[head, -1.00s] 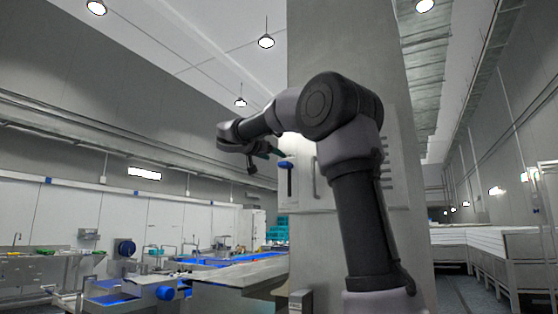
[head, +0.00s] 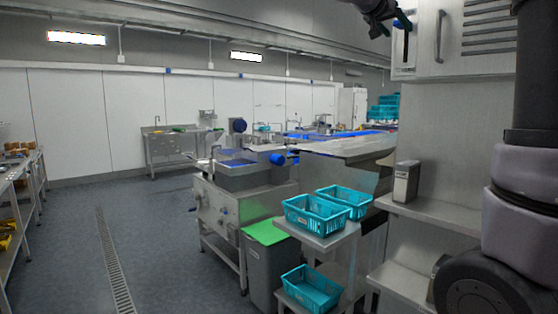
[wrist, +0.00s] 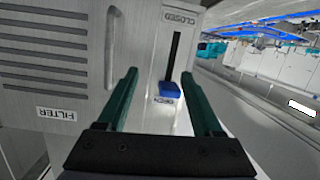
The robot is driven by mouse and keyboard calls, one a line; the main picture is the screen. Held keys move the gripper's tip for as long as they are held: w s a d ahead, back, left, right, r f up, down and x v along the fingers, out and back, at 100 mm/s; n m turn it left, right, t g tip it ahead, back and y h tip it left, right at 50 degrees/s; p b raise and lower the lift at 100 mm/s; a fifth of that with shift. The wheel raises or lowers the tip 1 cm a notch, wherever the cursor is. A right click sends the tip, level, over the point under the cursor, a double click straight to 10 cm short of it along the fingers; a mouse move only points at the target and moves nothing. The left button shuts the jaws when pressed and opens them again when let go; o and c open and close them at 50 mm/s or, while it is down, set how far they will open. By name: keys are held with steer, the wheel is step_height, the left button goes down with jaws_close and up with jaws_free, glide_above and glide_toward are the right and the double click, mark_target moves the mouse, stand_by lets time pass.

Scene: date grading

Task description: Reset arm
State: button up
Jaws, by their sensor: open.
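My gripper (wrist: 165,80) is open and empty, with its two green fingers spread apart in the wrist view. A blue lever knob (wrist: 170,90) shows between and beyond the fingers. It sits at one end of a black slot (wrist: 174,55), beside a small label that seems to read OPEN; a label at the other end reads CLOSED. I cannot tell whether a finger touches the knob.
A grey cabinet (wrist: 50,80) with vents, a handle and a FILTER label is close to the left finger. In the head view, teal crates (head: 315,214) stand on a small metal stand below, beside a green-lidded bin (head: 264,233). The floor (head: 160,235) at left is clear.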

steer(key=s+f+n+g+y, duration=0.2)
steer(key=s+f+y, duration=0.2)
steer(key=s+f, duration=0.5)
steer(key=s+a+f+n+y, duration=0.1)
steer(key=s+a+f+y, duration=0.4)
steer(key=s+f, duration=0.4)
steer(key=s+a+f+n+y, duration=0.1)
steer(key=s+a+f+y, duration=0.3)
steer(key=s+a+f, duration=0.3)
step_height(320, 180, down, 6)
steer(key=s, duration=0.2)
steer(key=shift+s+n+g+y, duration=0.3)
steer(key=shift+s+n+y, duration=0.05)
steer(key=shift+n+y, duration=0.05)
steer(key=shift+r, duration=0.1)
